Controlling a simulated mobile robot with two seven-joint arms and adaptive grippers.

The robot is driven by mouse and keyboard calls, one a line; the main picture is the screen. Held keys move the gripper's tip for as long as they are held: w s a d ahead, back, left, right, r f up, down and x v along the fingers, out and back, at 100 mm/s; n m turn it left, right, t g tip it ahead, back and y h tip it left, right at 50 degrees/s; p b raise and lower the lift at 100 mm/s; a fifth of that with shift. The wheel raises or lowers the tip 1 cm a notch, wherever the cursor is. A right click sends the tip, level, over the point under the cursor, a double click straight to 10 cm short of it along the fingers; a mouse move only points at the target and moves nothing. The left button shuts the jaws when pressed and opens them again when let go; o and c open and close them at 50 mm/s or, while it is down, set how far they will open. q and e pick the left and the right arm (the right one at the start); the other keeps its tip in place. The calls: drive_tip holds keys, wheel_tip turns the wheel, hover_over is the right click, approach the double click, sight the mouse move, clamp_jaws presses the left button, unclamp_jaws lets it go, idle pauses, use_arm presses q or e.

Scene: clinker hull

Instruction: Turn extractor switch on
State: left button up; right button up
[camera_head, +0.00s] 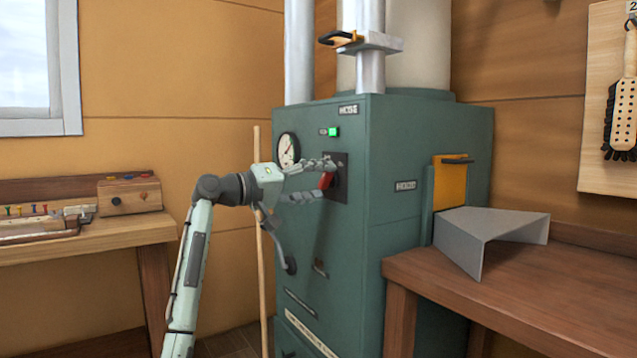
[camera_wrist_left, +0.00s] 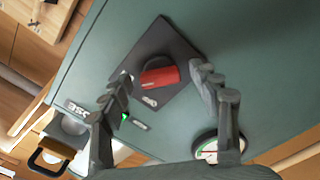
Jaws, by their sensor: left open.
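The extractor is a tall green cabinet (camera_head: 430,140) with a pipe on top. Its red switch (camera_head: 327,180) sits on a dark square plate (camera_head: 340,160) on the front face. The switch also shows in the left wrist view (camera_wrist_left: 159,77), between the fingers and beyond their tips. My left gripper (camera_head: 318,180) is open in front of the plate, its fingers on either side of the switch; I cannot tell if they touch it. It also shows in the left wrist view (camera_wrist_left: 160,80). A small green lamp (camera_head: 333,132) is bright above the plate. My right gripper is not in view.
A round gauge (camera_head: 288,150) is left of the switch, and a dark handle (camera_head: 290,264) is lower down. A wooden pole (camera_head: 258,150) stands by the cabinet. A bench (camera_head: 500,285) with a grey chute (camera_head: 490,228) is at right, another bench (camera_head: 90,232) at left.

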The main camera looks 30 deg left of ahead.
use_arm(q)
drive_tip(key=v, duration=1.1)
drive_tip(key=shift+s, duration=0.35)
drive_tip(key=shift+a, duration=0.1)
